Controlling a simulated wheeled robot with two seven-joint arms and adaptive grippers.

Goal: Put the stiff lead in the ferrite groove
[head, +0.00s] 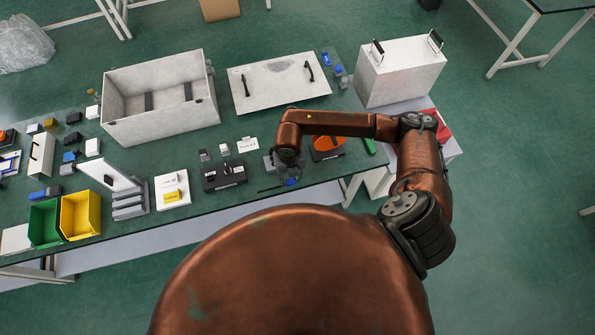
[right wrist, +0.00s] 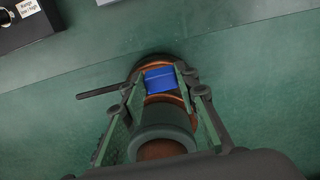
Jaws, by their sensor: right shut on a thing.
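The stiff lead is a thin dark rod (head: 268,189) with a blue block (head: 291,182) at its right end. In the right wrist view the blue block (right wrist: 161,81) sits between my fingers and the rod (right wrist: 101,90) sticks out to the left. My right gripper (head: 289,178) is shut on the blue block, near the front edge of the table. A black box (head: 212,183) with small parts on top stands just left of the gripper; its corner (right wrist: 28,27) shows in the right wrist view. I cannot make out the ferrite groove. My left gripper is not in view.
The green table (head: 240,196) has a bare strip along its front edge. Left of the black box are a white board (head: 160,199), grey stacked blocks (head: 130,213) and yellow and green bins (head: 88,207). A large open box (head: 190,125) stands behind. An orange thing (head: 328,143) lies right.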

